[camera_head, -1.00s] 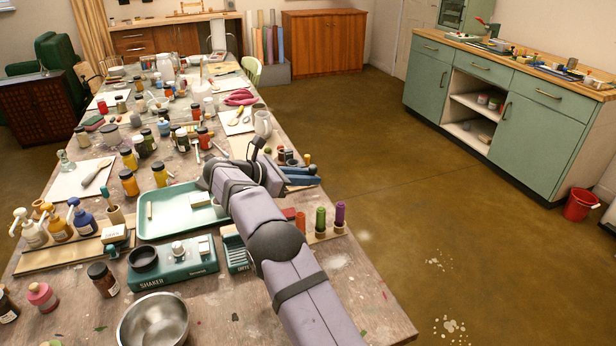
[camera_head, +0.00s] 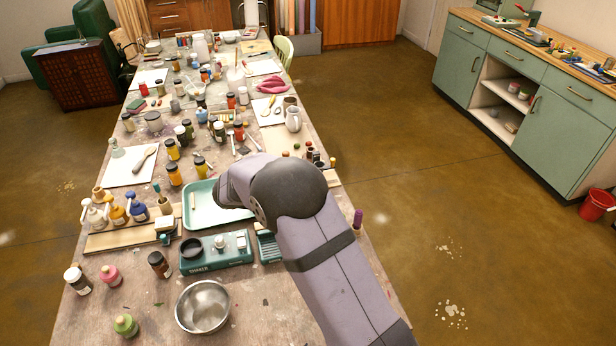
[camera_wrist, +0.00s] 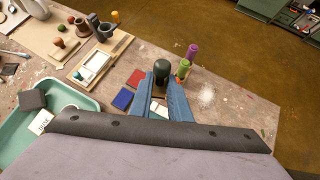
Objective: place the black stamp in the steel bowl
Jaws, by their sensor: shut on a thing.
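The steel bowl (camera_head: 203,312) stands on the near part of the table in the head view, upright, with nothing visible inside. It is out of the wrist view. My gripper (camera_wrist: 160,92) shows in the wrist view with blue fingers. It is shut on the black stamp (camera_wrist: 161,71), whose dark rounded handle stands up between the fingertips. The lower part of the stamp is hidden by the fingers. In the head view my arm hides both the gripper and the stamp; they are beyond and to the right of the bowl.
A teal tray (camera_head: 203,214) and a green shaker box (camera_head: 214,256) stand beyond the bowl. Several jars stand left of it. In the wrist view, red (camera_wrist: 122,98) and blue (camera_wrist: 137,78) pads and purple (camera_wrist: 192,51) and green (camera_wrist: 183,68) upright pieces flank the gripper.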

